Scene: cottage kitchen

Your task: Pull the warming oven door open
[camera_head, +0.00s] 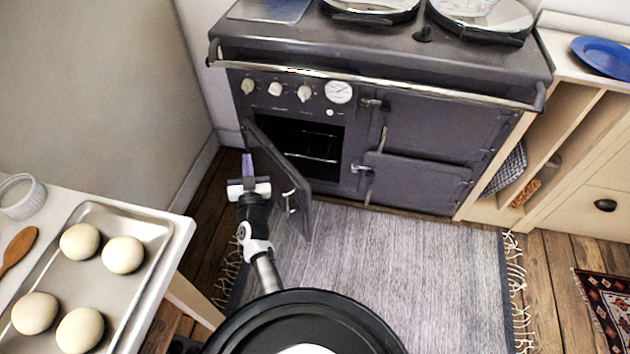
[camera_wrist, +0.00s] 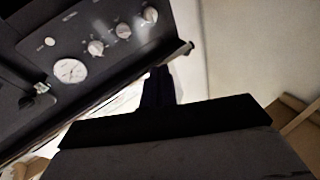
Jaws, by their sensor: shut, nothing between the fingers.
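The warming oven door (camera_head: 277,177) is the dark door at the lower left of the range in the head view. It stands well open, swung out from its left side, with its free edge towards me. A small bright handle (camera_head: 290,193) shows near that edge. The dark oven opening (camera_head: 312,143) with a wire rack shows to its right. My gripper (camera_head: 247,163) is just left of the door, shut and empty, pointing towards the range. Whether it touches the door cannot be told. In the wrist view my gripper (camera_wrist: 158,87) shows dark; the door is not clearly visible there.
The range (camera_head: 420,130) has a front rail (camera_head: 400,85) and knobs (camera_head: 275,89) above the opening. A counter with a tray (camera_head: 130,265) of buns is at the left, near my arm. The wall is left of the range. A grey rug (camera_head: 400,270) covers clear floor in front.

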